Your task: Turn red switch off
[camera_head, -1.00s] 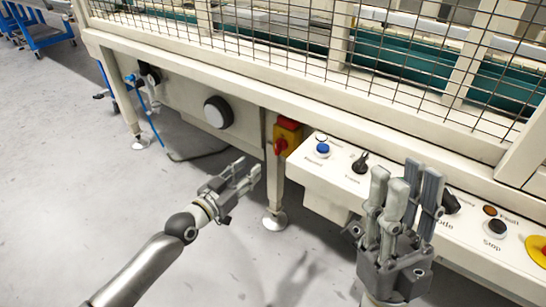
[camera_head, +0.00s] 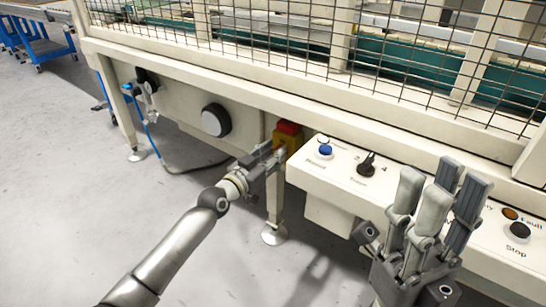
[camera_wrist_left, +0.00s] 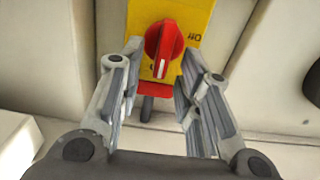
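The red switch (camera_wrist_left: 164,49) is a rotary knob on a yellow plate (camera_wrist_left: 190,14) marked "Off" on the right side. In the left wrist view its white pointer line points down, slightly left. In the head view the yellow and red switch box (camera_head: 289,132) sits on the machine's leg, partly hidden by my left gripper (camera_head: 272,152). The left gripper is open, its fingers (camera_wrist_left: 150,75) on either side of and just short of the knob; I cannot tell whether they touch it. My right gripper (camera_head: 445,205) is over the control panel with its fingers apart, empty.
The white control panel (camera_head: 340,185) carries a blue button (camera_head: 325,150), a black selector (camera_head: 367,164) and a black stop button (camera_head: 518,232). A machine leg (camera_head: 274,205) stands below the switch. Wire mesh (camera_head: 300,35) runs above.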

